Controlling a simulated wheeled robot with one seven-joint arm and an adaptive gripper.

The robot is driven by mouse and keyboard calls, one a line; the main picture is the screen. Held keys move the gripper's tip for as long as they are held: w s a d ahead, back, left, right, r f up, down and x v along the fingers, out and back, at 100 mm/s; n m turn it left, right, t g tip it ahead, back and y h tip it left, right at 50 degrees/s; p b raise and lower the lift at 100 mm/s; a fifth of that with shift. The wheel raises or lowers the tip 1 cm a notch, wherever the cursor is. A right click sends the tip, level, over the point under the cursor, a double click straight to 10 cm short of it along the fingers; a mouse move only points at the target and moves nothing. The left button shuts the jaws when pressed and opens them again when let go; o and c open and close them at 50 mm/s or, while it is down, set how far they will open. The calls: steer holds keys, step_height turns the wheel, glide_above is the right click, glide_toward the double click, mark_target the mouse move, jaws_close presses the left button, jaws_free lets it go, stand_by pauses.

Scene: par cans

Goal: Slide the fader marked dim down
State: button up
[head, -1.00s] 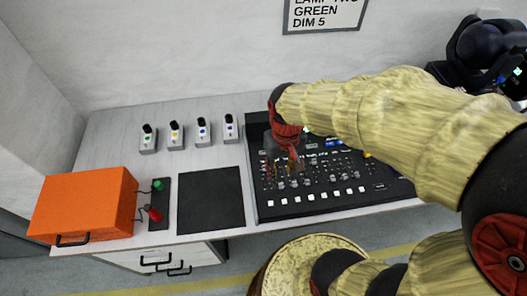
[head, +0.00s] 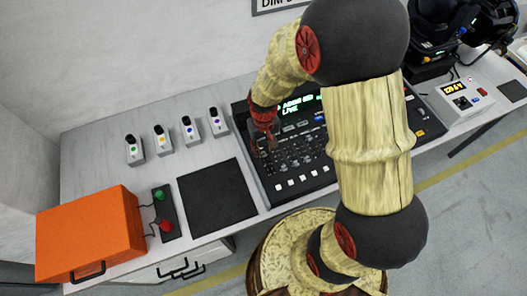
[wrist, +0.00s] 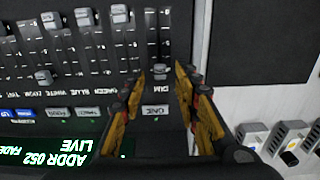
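The lighting desk (head: 305,182) is black, with a lit green screen (head: 298,106). In the wrist view its faders show upside down, and the fader cap (wrist: 160,72) beside the label DIM sits at the label end of its track, the end nearer the screen. My gripper (wrist: 161,72) is open, one finger on each side of that cap. Whether the fingers touch it I cannot tell. In the head view my gripper (head: 268,142) points down over the desk's left part, and its fingertips are hard to make out.
Several small lamps (head: 190,131) stand left of the desk. A white box with a display (head: 462,97) is at right.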

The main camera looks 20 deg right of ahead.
mark_target(264, 155)
steer(key=shift+f, duration=1.2)
steer(key=shift+c, duration=1)
jaws_close()
